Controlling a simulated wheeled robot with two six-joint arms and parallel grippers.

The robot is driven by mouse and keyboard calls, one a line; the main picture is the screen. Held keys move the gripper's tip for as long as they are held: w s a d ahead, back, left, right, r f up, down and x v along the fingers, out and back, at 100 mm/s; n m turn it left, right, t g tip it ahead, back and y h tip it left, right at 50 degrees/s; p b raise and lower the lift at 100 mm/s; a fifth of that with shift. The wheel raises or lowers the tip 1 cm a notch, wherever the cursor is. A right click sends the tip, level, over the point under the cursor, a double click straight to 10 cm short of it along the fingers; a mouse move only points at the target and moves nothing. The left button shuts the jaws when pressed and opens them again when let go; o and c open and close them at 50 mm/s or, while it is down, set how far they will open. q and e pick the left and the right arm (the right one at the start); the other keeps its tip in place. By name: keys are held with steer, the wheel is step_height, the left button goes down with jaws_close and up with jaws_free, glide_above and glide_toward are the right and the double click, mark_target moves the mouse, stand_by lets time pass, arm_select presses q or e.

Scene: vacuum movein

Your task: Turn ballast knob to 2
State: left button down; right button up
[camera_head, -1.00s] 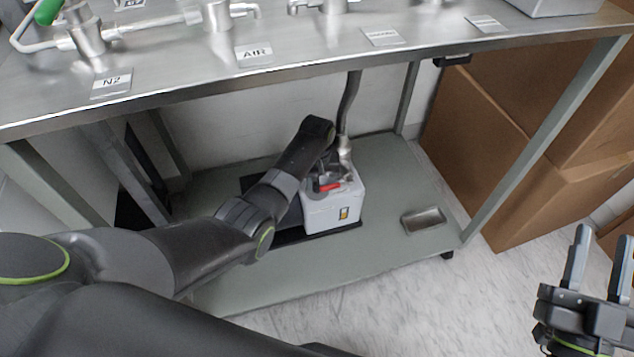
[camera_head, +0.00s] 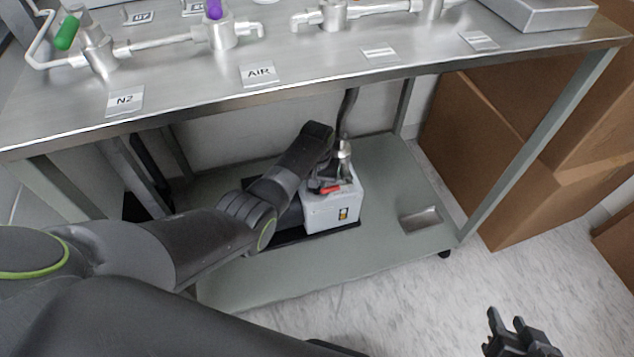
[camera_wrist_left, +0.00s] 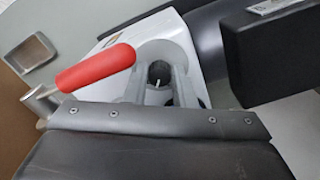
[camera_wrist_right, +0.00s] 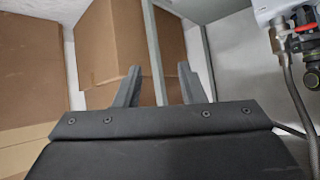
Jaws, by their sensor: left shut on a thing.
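The white vacuum pump (camera_head: 335,212) sits on the lower shelf under the bench. The ballast knob (camera_wrist_left: 160,72) is dark and round with a small white mark on top. My left gripper (camera_wrist_left: 166,82) is shut on it, one finger on each side. I cannot read any numbers around the knob. In the head view my left arm hides part of the pump. A red handle (camera_wrist_left: 95,68) on a metal fitting is beside the left gripper; it also shows in the head view (camera_head: 328,189). My right gripper (camera_wrist_right: 157,85) is open and empty, away from the pump.
The bench top (camera_head: 330,65) with pipes, valves and labels lies above the pump. A dark hose (camera_head: 348,110) rises behind it. A small metal tray (camera_head: 421,219) is on the shelf at right. Cardboard boxes (camera_head: 470,160) stand beyond the bench leg. The floor in front is clear.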

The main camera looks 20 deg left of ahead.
arm_select(q)
steer(key=shift+r+m+p, duration=0.1)
steer(key=shift+m+p, duration=0.6)
steer(key=shift+m, duration=0.5)
steer(key=shift+m+p, duration=0.3)
steer(key=shift+m, duration=0.4)
arm_select(e)
steer(key=s+a+f+g+y, duration=0.1)
steer(key=s+a+f+g, duration=0.1)
steer(key=s+f+g, duration=0.4)
steer(key=shift+s, duration=1.4)
arm_select(q)
steer(key=shift+m, duration=0.3)
arm_select(e)
steer(key=shift+s+f, duration=0.1)
steer(key=shift+f, duration=0.1)
arm_select(q)
steer(key=c, duration=1.2)
jaws_free()
